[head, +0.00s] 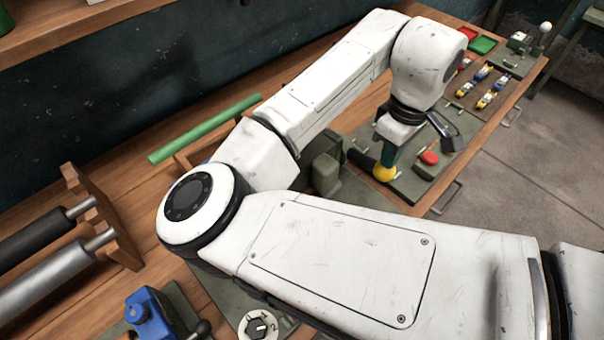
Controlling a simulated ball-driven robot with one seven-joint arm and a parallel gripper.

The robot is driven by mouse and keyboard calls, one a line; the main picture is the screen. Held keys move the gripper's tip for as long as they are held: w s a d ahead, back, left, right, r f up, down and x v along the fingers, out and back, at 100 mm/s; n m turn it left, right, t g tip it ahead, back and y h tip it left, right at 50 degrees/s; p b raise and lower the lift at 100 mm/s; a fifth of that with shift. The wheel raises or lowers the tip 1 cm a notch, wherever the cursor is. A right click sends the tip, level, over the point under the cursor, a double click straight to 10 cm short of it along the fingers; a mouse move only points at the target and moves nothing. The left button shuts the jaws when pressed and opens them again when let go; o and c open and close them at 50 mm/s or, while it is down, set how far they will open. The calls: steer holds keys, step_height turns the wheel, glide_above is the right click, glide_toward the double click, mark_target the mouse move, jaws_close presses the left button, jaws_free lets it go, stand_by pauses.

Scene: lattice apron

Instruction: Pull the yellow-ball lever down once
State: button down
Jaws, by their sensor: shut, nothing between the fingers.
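The yellow ball (384,173) shows beyond my arm, low over a grey-green panel on the bench. A dark rod (360,158) shows to its left, near an upright grey-green housing (325,172); how they join is partly hidden. My gripper (387,160) points down from the wrist, right at the top of the ball in the picture. It is shut with nothing between its fingers. I cannot tell whether the fingertips touch the ball or stand just behind or above it.
A red button (430,158) sits right of the ball. Small toy cars (487,88) lie on a board farther back, near red and green trays (483,44). A green bar (205,128) and rollers (45,280) are at left. A blue device (150,315) stands in front.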

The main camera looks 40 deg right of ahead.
steer(key=w+r+p, duration=0.3)
steer(key=r+p, duration=0.2)
steer(key=shift+w+r+p, duration=0.25)
steer(key=shift+r+p, duration=0.15)
stand_by(0.4)
steer(key=shift+r+p, duration=0.6)
steer(key=shift+r, duration=2.35)
